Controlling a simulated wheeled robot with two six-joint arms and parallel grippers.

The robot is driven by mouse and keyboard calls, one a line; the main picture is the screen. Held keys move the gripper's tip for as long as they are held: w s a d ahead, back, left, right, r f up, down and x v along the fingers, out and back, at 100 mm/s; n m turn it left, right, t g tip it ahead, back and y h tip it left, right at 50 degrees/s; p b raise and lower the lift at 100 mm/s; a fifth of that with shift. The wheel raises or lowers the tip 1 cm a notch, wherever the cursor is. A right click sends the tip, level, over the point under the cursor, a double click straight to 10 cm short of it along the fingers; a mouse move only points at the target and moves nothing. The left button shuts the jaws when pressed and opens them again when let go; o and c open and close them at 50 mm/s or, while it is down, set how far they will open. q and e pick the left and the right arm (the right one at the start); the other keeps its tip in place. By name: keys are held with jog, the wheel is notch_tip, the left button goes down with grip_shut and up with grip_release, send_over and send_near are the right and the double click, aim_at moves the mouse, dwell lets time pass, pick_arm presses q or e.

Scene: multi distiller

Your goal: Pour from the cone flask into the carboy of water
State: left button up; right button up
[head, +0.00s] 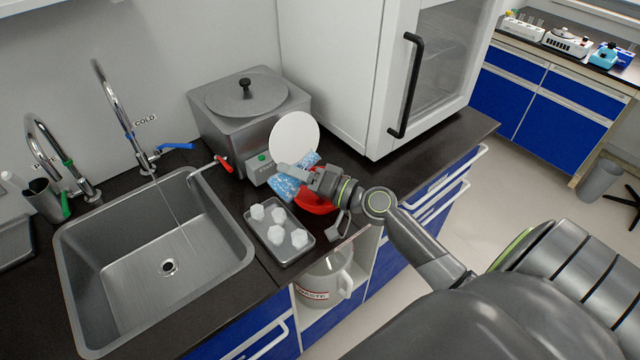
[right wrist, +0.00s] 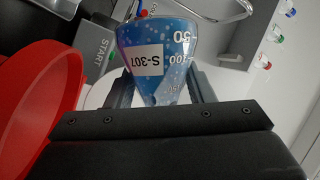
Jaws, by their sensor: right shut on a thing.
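My right gripper (head: 318,182) is shut on the cone flask (head: 291,181), which holds speckled blue contents and looks tilted in the head view. The flask also shows in the right wrist view (right wrist: 168,85), with the label S-307 upside down between the fingers. A white round disc (head: 294,135) shows just behind the flask. I cannot make out a carboy of water for sure. A grey jug marked WASTE (head: 327,278) stands in an opening below the counter. My left gripper is not in view.
A grey distiller (head: 230,130) with a round lid stands behind the flask. A red round thing (head: 314,203) lies below the gripper, partly hidden; it is large at left in the wrist view. A tray (head: 284,250) with several white lumps and a sink (head: 110,270) are left.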

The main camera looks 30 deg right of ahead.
jog(key=shift+a+r+m+t, duration=0.1)
jog(key=shift+r+m+t, duration=0.4)
jog(key=shift+m, duration=0.4)
jog(key=shift+f+m+t+b, duration=0.3)
jog(key=shift+m+b, duration=0.4)
jog(key=shift+m, duration=0.3)
dwell(0.4)
jog(key=shift+d+r+m+t+b, duration=0.2)
jog(key=shift+r+m+t+b, duration=0.35)
jog(key=shift+m+b, duration=0.45)
jog(key=shift+d+r+m+t+b, duration=0.15)
jog(key=shift+r+m+t+b, duration=0.35)
jog(key=shift+m+b, duration=0.45)
dwell(3.7)
